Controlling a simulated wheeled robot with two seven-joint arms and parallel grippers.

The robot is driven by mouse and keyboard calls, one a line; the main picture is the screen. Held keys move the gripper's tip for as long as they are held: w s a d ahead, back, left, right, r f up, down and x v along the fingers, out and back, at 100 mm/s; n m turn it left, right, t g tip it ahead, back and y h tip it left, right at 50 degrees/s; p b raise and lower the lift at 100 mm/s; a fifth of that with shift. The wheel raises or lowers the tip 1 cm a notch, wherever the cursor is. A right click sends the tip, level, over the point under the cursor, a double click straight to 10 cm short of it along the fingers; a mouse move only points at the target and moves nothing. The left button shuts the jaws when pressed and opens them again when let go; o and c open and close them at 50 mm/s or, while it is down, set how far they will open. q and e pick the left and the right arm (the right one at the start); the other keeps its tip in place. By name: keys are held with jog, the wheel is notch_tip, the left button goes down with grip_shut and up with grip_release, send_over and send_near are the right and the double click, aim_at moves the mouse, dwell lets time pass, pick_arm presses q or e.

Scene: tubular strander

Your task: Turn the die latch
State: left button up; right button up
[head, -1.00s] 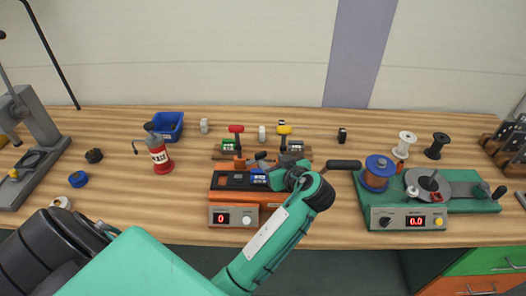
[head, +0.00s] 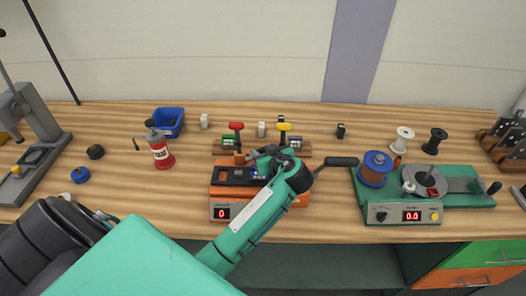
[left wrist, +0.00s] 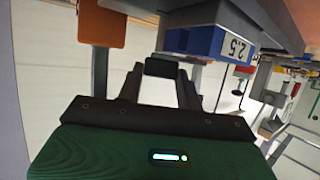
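The orange strander unit (head: 222,190) stands at the table's front middle, its red display reading 0. A blue die block marked 2.5 (left wrist: 222,42) shows in the left wrist view; a small blue part (head: 256,173) shows on the unit in the head view. My left gripper (head: 264,151) is over the unit's back part. In the left wrist view the gripper (left wrist: 160,84) has its fingers apart, with a small dark block (left wrist: 160,68) at their far end; I cannot tell if they touch it. I cannot make out the die latch clearly; my arm hides part of the unit. My right gripper is not in view.
A red-handled lever (head: 236,127) and a yellow-handled lever (head: 283,127) rise behind the unit. The wood between bottle and unit is clear.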

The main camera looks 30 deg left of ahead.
pick_arm(q)
jog(key=shift+s, duration=0.1)
jog(key=shift+s+a+m+t+h, duration=0.15)
jog(key=shift+m+t+h, duration=0.85)
jog(key=shift+m+t, duration=0.35)
jog(key=shift+s+a+m+t+h+p, duration=0.15)
jog(key=shift+m+t+h+p, duration=0.45)
jog(key=shift+m+t+h, duration=0.7)
jog(key=shift+m, duration=0.45)
jog(key=o, duration=0.7)
